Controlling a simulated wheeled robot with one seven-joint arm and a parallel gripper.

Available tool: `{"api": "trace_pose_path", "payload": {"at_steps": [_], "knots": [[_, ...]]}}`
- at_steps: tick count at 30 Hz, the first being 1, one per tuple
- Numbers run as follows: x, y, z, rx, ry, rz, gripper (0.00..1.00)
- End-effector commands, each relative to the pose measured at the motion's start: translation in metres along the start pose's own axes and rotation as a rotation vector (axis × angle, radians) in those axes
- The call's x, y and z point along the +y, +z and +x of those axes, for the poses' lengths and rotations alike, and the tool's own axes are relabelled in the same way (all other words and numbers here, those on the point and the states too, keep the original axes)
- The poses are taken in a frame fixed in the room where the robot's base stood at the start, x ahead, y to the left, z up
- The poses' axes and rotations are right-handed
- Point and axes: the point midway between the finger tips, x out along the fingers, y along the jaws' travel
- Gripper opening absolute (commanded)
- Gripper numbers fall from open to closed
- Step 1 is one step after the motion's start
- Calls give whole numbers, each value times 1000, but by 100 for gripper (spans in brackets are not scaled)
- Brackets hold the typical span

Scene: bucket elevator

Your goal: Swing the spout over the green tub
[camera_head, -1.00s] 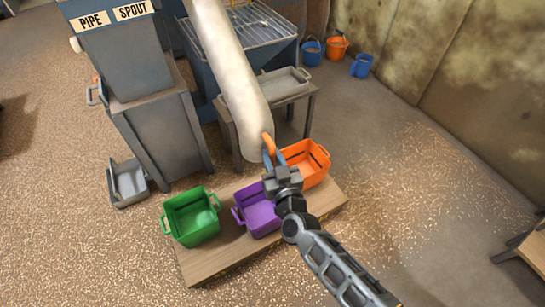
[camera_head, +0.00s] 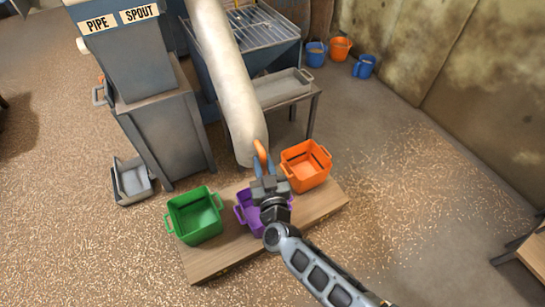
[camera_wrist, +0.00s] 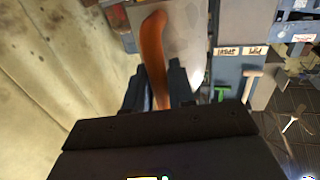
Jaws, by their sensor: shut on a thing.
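The spout (camera_head: 228,75) is a long cream pipe hanging down from the top. Its lower end is just behind the purple tub, between the green and orange tubs. An orange handle (camera_head: 261,155) sticks up at its lower end. My gripper (camera_head: 264,176) is shut on this handle. In the wrist view the orange handle (camera_wrist: 154,60) stands between my dark fingers. The green tub (camera_head: 195,215) is at the left end of a low wooden bench (camera_head: 225,258). The spout's mouth is hidden from the head view.
The purple tub (camera_head: 245,213) is partly hidden by my gripper. The orange tub (camera_head: 305,165) is at the bench's right end. A grey cabinet (camera_head: 165,130) labelled PIPE SPOUT stands behind left. A grey table (camera_head: 290,92) is behind the spout.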

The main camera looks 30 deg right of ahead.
Motion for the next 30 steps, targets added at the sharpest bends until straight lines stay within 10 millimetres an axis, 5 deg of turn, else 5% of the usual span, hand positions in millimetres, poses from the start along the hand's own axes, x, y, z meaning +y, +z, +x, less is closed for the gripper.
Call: {"api": "trace_pose_path", "payload": {"at_steps": [15, 30], "knots": [[-119, 4, -11, 1, 203, 0, 0], [-210, 7, -2, 0, 379, 0, 0]]}}
